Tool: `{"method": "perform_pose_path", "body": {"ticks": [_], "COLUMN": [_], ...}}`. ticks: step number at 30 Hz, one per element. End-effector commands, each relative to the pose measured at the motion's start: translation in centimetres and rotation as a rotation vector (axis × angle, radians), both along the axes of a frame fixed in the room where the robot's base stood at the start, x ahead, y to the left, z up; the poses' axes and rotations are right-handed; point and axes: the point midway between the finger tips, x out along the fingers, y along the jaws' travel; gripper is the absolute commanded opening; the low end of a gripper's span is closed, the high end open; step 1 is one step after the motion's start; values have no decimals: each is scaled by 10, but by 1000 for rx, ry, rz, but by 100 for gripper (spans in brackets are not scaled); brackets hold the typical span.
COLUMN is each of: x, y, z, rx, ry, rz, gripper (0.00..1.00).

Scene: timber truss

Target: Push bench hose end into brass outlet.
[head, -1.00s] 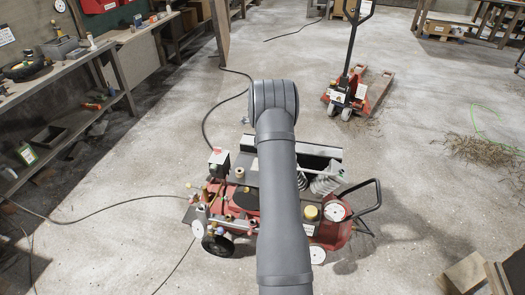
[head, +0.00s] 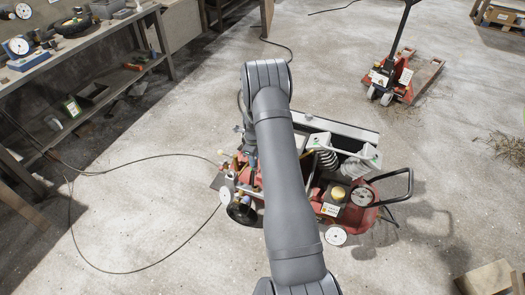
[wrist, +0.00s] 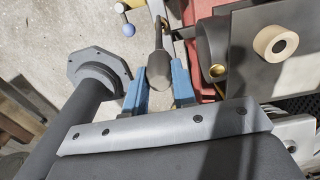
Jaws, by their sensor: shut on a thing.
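In the wrist view my gripper (wrist: 159,80) has its two blue fingers closed around a dark grey, rounded sleeve, which looks like the hose end (wrist: 158,66). A thin tip runs from it toward the top of the picture. A small brass-coloured fitting (wrist: 217,70) shows to its right, apart from it; I cannot tell whether it is the brass outlet. In the head view my arm covers most of the gripper. The red compressor (head: 335,207) stands below and right of my arm, with small brass parts (head: 235,165) on its left side. Contact between hose and outlet cannot be told.
A black hose (head: 135,268) loops over the floor left of the compressor. A workbench (head: 100,55) with tools stands at the upper left, a red pallet truck (head: 392,72) at the upper right. A wooden block (head: 487,278) lies at lower right.

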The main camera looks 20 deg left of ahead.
Motion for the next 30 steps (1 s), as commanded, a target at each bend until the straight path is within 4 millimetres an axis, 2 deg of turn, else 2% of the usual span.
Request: {"method": "perform_pose_path", "body": {"ticks": [8,13,30], "x": [0,0,0], "y": [0,0,0], "z": [0,-6,-62], "rx": [0,0,-1], "ry": [-1,-1,0], "rz": [0,0,0], "gripper": [0,0,0]}}
